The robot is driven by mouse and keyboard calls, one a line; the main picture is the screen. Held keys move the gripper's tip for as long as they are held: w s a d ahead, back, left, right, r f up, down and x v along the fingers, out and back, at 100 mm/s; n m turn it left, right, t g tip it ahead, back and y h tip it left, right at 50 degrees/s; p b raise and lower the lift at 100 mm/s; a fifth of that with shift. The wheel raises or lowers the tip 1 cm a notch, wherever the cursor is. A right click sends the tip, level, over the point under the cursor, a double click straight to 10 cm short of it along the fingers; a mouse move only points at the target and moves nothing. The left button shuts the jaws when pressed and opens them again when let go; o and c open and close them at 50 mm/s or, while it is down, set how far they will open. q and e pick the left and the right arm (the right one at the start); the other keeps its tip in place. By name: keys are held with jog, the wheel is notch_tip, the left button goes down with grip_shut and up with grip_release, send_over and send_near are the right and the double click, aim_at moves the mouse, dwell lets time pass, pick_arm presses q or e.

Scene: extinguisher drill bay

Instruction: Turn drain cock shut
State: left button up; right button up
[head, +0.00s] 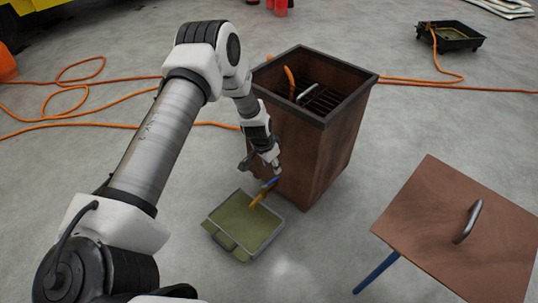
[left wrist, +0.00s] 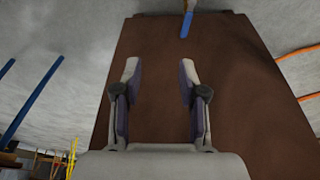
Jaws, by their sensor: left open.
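The drain cock is low on the front of a rusty brown bin (head: 300,150). Its blue handle (head: 271,184) and brass-yellow body (head: 259,197) show in the head view just above a shallow pan (head: 214,231) of greenish liquid. In the left wrist view the blue handle (left wrist: 187,24) hangs at the top edge, its yellow body partly cut off. My left gripper (head: 276,168) is open and empty, close above the handle in the head view. In the left wrist view, the fingers (left wrist: 160,67) point at the brown bin wall, apart from the handle. My right gripper is not in view.
The bin is open, with a grate and handles inside. A brown panel (head: 415,222) with a grey handle and blue leg stands at right. Orange hose (head: 110,128) crosses the floor. A black tray (head: 455,38) sits at the back right. Floor left of the pan is clear.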

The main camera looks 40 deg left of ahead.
pick_arm(q)
jog(key=s+d+r+g+p, duration=0.1)
jog(key=s+d+r+p, duration=0.3)
jog(key=s+r+p, duration=0.2)
jog(key=s+d+r+m+g+p, duration=0.1)
jog(key=s+d+r+p, duration=0.4)
jog(key=p, duration=0.5)
jog(key=shift+s+r+g, duration=0.4)
jog(key=shift+s, duration=0.8)
